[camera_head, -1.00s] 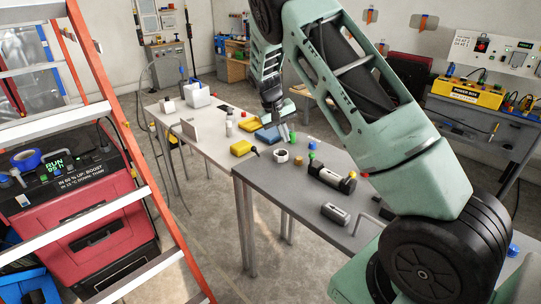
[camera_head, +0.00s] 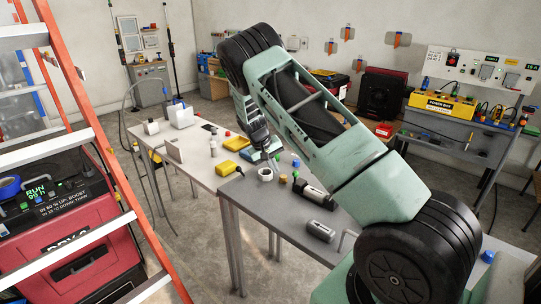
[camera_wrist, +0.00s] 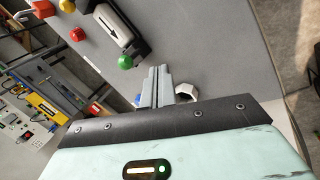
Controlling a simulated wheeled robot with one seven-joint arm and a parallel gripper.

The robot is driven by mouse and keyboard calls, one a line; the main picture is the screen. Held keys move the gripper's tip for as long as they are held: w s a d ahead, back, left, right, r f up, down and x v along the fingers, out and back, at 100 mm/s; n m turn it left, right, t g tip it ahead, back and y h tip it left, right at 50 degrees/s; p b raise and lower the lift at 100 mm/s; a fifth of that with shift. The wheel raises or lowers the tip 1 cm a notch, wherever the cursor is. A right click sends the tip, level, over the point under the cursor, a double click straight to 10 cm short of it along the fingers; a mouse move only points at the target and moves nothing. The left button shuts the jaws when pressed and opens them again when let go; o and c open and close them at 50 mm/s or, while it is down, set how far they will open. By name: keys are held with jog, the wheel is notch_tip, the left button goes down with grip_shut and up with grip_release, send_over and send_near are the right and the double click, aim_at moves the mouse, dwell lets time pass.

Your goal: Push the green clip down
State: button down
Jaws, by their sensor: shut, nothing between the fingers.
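A small round green piece (camera_head: 295,174) sits on the grey table near the end of a black and grey device (camera_head: 311,190). I cannot tell which is the clip. My gripper (camera_wrist: 157,72) is shut and empty, its fingers pointing toward the tabletop. In the head view my gripper (camera_head: 275,160) is over the table's far left end, close to a white ring (camera_head: 265,175).
The ring also shows right of my fingers (camera_wrist: 186,91). A grey cylinder (camera_head: 320,230) is nearer on the table. A white table with a yellow box (camera_head: 236,143) adjoins it. An orange ladder (camera_head: 105,150) stands left.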

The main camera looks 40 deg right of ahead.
aim_at(295, 179)
jog(key=s+d+f+p, duration=0.2)
jog(key=d+f+p, duration=0.1)
jog(key=d, duration=0.2)
jog(key=shift+f, duration=0.1)
dwell(0.5)
